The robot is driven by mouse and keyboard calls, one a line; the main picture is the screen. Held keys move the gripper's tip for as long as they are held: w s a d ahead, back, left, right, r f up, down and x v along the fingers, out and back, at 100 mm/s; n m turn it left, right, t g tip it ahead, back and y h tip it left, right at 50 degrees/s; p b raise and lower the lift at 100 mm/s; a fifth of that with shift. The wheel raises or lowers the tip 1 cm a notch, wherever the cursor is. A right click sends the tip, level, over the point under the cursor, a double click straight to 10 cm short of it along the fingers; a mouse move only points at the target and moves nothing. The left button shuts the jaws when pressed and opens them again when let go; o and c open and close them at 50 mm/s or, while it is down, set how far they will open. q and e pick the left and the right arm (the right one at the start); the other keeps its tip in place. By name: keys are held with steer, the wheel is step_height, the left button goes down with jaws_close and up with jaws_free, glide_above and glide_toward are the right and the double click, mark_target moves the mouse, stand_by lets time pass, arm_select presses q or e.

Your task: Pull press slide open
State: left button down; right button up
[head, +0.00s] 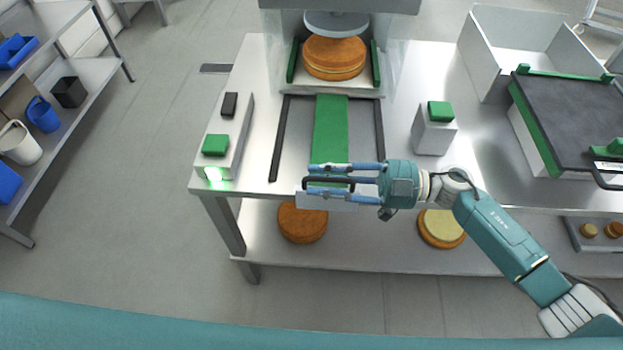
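The press (340,5) stands at the back of the metal table, its round grey plate (336,22) above a filled round (334,52). The round sits on a pale slide plate (300,86) between two upright green strips. In front, a green strip (330,128) runs between two black rails (279,140) to a pale front panel (343,201) with a black handle (330,181). My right gripper (312,180) comes from the right with its fingers apart, one on either side of the handle. Contact with it cannot be told. My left gripper is not in view.
A control box (232,135) with a green button and lit lamp stands left. A grey block (433,133) with a green top stands right, near a white bin (500,50) and a dark-topped unit (575,115). Rounds (302,222) lie on the lower shelf.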

steer(key=shift+a, duration=1.1)
jaws_close()
steer(key=shift+s, duration=0.1)
